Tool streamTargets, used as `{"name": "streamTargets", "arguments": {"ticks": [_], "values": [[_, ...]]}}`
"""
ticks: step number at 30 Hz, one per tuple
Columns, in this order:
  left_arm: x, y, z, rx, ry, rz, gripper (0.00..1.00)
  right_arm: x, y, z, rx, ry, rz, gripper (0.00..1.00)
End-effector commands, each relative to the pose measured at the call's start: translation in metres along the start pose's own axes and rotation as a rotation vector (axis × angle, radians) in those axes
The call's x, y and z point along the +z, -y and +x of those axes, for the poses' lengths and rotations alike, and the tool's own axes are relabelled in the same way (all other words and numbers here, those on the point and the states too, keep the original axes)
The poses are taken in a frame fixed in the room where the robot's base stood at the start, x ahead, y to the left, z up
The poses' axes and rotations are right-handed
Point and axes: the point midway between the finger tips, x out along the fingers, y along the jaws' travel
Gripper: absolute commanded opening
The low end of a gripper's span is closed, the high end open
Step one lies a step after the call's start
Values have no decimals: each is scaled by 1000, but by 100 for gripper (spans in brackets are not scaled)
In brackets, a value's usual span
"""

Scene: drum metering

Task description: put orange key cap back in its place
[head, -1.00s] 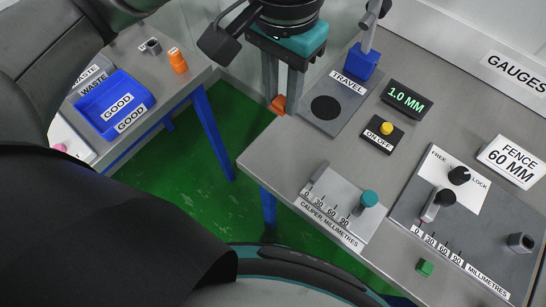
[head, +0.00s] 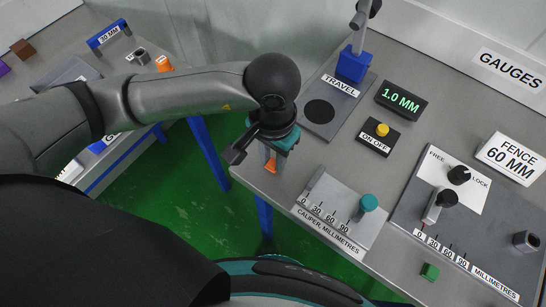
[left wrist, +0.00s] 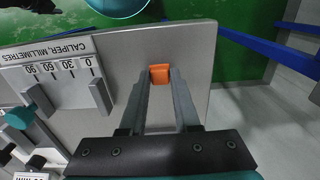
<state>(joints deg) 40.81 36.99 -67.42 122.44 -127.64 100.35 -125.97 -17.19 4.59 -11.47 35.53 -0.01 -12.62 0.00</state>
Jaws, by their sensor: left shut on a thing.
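The orange key cap (head: 271,166) is between the fingertips of my left gripper (head: 271,161), which is shut on it. The gripper points down near the left corner of the right-hand bench. In the left wrist view the cap (left wrist: 159,74) shows at the ends of the two fingers, close to the bench edge. I cannot tell how high it is above the bench top. No empty place for the cap is clear to me. My right gripper is not in view.
The caliper plate (head: 333,209) with its teal knob (head: 368,203) lies right of the gripper. The travel plate (head: 337,112), on-off box (head: 376,139) and fence panel (head: 400,203) are beyond. A green cap (head: 430,271) stands near the front edge. My left arm partly covers the left bench.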

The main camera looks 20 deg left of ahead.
Motion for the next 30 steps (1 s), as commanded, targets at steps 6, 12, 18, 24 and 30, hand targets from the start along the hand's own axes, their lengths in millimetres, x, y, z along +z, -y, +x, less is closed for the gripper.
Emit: {"name": "streamTargets", "arguments": {"ticks": [6, 12, 18, 24, 30], "values": [[0, 0, 6, 0, -1, 2, 0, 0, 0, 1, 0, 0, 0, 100], [0, 0, 8, 0, -1, 1, 0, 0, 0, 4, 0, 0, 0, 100], [0, 0, 9, 0, -1, 1, 42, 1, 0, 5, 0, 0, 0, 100], [0, 0, 9, 0, -1, 1, 60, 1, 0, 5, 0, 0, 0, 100], [0, 0, 9, 0, -1, 0, 60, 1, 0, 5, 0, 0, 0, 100]]}}
